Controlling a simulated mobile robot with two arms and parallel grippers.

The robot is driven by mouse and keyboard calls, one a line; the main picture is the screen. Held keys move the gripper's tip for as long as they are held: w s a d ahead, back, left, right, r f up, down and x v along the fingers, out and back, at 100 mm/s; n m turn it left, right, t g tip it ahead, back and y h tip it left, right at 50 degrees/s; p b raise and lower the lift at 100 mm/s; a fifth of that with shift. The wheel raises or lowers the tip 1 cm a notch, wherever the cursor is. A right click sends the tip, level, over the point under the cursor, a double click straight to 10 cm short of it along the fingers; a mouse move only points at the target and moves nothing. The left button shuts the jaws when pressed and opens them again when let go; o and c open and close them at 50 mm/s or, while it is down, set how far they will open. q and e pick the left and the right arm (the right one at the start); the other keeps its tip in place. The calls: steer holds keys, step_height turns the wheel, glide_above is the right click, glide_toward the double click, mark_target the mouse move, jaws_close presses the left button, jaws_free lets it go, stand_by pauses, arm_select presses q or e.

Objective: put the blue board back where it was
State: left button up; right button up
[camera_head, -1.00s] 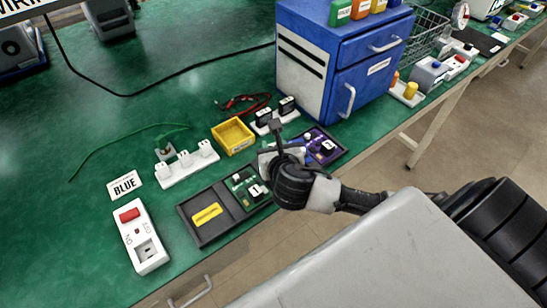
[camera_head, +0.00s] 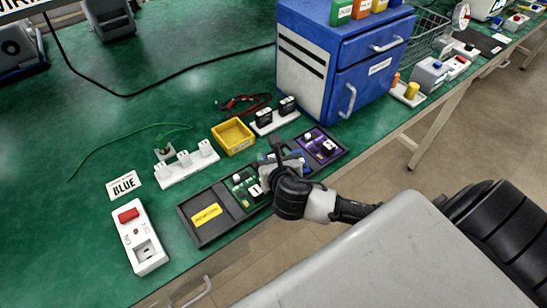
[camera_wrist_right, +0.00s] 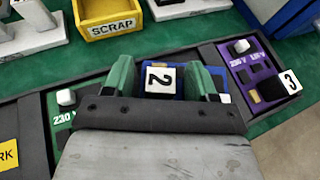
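The blue board (camera_wrist_right: 221,84), with a white tile marked 2, sits between the two green fingers of my right gripper (camera_wrist_right: 162,82) in the right wrist view. My left gripper is not in view.
A yellow SCRAP bin (camera_head: 233,136) and white holders (camera_head: 187,167) stand behind the tray. A blue cabinet (camera_head: 340,60) stands at the back right. The bench's front edge is close to the tray.

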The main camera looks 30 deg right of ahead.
steer(key=shift+r, duration=0.15)
steer(key=shift+s+a+r, duration=0.1)
steer(key=shift+s+r, duration=0.05)
steer(key=shift+s, duration=0.05)
steer(key=v, duration=1.1)
steer(key=shift+s+p, duration=0.3)
